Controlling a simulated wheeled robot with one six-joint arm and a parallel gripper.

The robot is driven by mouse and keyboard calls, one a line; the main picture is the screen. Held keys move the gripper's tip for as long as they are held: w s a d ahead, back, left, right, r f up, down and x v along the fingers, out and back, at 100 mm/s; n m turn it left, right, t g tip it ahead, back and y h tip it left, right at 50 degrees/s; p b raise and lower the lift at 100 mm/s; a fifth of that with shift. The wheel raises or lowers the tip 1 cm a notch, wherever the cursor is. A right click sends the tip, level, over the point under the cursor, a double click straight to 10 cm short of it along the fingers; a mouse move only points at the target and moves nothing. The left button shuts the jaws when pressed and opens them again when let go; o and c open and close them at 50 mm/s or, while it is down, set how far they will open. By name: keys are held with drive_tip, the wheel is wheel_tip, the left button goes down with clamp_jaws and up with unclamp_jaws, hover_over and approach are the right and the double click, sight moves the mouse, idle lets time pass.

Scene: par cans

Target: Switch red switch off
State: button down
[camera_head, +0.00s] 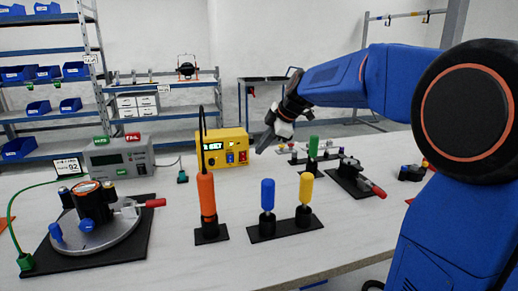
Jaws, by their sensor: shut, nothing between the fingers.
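A yellow box (215,152) with a lit display stands on the table, left of my gripper. A small red switch (243,156) is on the lower right of its front, beside a blue one (230,157). The red switch is too small to tell which way it is set. My gripper (263,146) is shut and empty. It points down and left, just right of the box, and appears apart from the switch. The depth between them is hard to judge.
An orange screwdriver (207,195) stands upright in a black holder in front of the box. Blue (267,194), yellow (306,187) and green (313,148) handles stand nearby. A grey tester (118,160) and a round fixture (125,225) are at left. The table's front edge is clear.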

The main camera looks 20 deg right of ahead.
sight(243, 157)
drive_tip(key=x, duration=0.7)
drive_tip(key=shift+w+a+f, duration=0.1)
drive_tip(key=shift+f, duration=0.25)
drive_tip(key=w, duration=0.3)
drive_tip(key=shift+a+f, duration=0.1)
drive_tip(key=shift+f, duration=0.3)
drive_tip(key=shift+w, duration=0.65)
drive_tip(key=shift+w+f, duration=0.2)
drive_tip(key=shift+w, duration=0.05)
drive_tip(key=shift+r, duration=0.15)
